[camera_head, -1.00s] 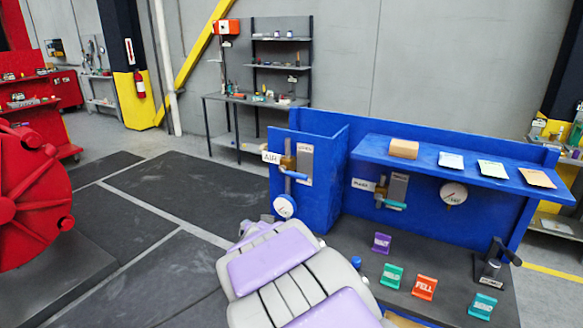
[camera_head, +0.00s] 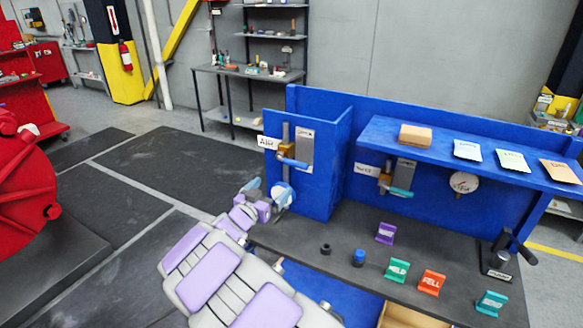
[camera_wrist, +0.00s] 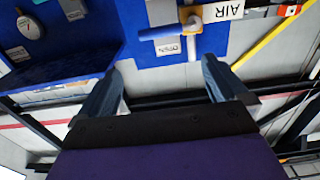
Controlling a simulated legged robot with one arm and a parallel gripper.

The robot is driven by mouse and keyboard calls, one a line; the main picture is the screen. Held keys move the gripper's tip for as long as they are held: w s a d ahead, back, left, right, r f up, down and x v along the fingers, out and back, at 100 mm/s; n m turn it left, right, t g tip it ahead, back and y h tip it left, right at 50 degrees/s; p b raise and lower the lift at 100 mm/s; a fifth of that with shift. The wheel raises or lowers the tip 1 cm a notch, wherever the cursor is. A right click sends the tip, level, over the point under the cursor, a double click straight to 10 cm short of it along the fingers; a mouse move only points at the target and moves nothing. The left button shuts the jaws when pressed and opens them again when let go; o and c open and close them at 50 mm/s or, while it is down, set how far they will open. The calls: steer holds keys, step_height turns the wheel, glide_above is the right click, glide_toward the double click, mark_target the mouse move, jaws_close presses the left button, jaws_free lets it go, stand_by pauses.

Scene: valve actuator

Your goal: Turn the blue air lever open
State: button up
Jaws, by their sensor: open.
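The blue air lever (camera_head: 292,162) lies roughly horizontal, pointing right from a brass valve (camera_head: 286,149) on the blue panel, beside the AIR sign (camera_head: 268,142). In the wrist view, the lever (camera_wrist: 160,32) shows beyond the fingertips, with an OPEN label (camera_wrist: 168,48) close to it and the AIR sign (camera_wrist: 228,11) upside down. My gripper (camera_head: 266,190) is in front of the panel, below and left of the lever. In the wrist view, my gripper (camera_wrist: 165,75) has its two fingers wide apart with nothing between them. The lever is apart from both fingers.
A second valve with a teal lever (camera_head: 398,192) and another gauge (camera_head: 464,183) are to the right. Purple (camera_head: 386,233), green and red labelled stands occupy the bench (camera_head: 340,245).

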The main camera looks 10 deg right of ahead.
mark_target(294, 164)
steer(key=b+x, duration=0.2)
steer(key=x, duration=1.2)
steer(key=shift+w, duration=0.2)
steer(key=shift+c, duration=0.3)
steer(key=c, duration=1.1)
